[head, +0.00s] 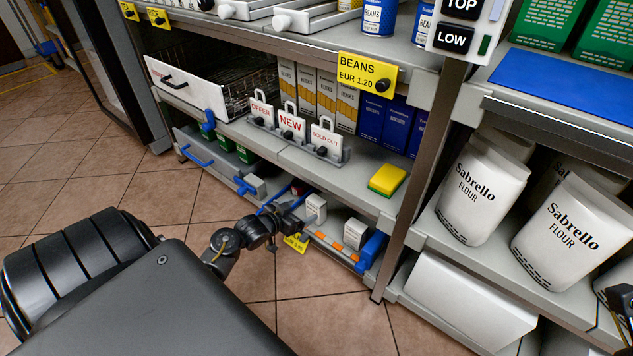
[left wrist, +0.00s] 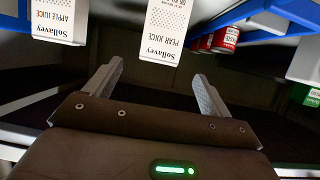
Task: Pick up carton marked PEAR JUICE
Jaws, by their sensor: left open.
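The carton marked PEAR JUICE (left wrist: 166,32) is white and shows upside down at the top of the left wrist view, its upper part cut off. A similar carton marked APPLE JUICE (left wrist: 60,20) is to its left there. My left gripper (left wrist: 158,74) is open, with the PEAR JUICE carton ahead of and between its fingers, apart from them. In the head view my left gripper (head: 287,222) is at the low shelf, beside a white carton (head: 316,208). Another white carton (head: 355,233) stands further right. Their labels are too small to read there.
The low shelf carries blue dividers (head: 371,250) and a yellow price tag (head: 296,243). A red can (left wrist: 225,39) is right of the cartons in the wrist view. The shelf above (head: 350,185) overhangs, with a yellow sponge (head: 387,179). A metal post (head: 415,170) stands to the right.

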